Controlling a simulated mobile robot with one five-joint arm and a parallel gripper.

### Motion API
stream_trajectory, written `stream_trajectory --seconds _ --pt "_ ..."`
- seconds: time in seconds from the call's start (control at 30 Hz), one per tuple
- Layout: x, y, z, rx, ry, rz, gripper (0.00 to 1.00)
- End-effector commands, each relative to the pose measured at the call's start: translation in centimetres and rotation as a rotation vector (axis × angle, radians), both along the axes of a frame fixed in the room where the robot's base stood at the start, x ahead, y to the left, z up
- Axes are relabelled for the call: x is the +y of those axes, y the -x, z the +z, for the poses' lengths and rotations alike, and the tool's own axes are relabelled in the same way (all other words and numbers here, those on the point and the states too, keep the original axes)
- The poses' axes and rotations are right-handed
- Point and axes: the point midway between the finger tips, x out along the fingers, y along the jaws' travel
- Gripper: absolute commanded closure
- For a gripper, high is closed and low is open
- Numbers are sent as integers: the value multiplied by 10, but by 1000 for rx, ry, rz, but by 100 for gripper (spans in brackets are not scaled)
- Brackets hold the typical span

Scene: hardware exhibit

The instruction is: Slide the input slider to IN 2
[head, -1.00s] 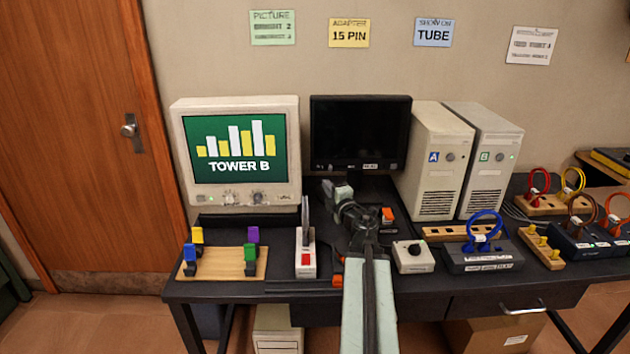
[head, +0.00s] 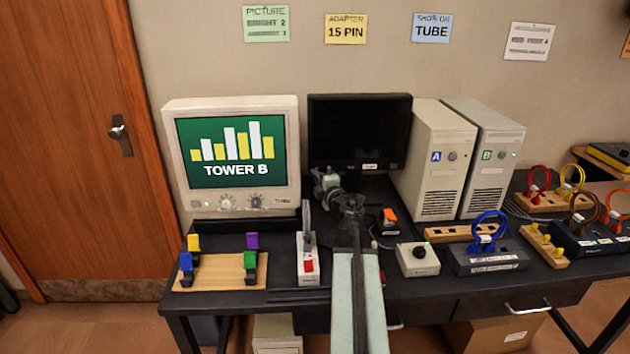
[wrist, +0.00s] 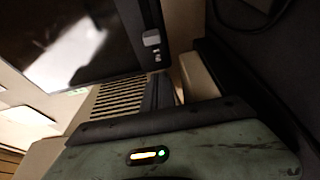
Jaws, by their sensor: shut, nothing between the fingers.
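No part in view is clearly readable as the input slider, and no IN 2 mark can be read. A second white box with a black knob (head: 417,258) stands right of my arm. My gripper (head: 325,184) is shut and empty, in front of the lower left of the dark flat monitor (head: 360,130). Its fingertips are small and hard to make out. The wrist view shows the monitor's corner (wrist: 152,40) close by.
A lit CRT monitor (head: 232,158) reading TOWER B stands at left. Two towers, A (head: 436,180) and B (head: 490,185), stand right. A wooden board (head: 220,272) with coloured pieces lies front left. A black device with an orange top (head: 388,222) is just right of my arm.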

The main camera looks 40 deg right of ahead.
Motion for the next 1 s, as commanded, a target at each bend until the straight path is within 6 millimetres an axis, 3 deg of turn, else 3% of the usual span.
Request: stream_trajectory --seconds 0.07,0.33,1.0 --pt "-8 -5 0 0 0 -3 100" --pt "-36 6 0 0 0 -4 100" --pt "-43 9 0 0 0 36 100"
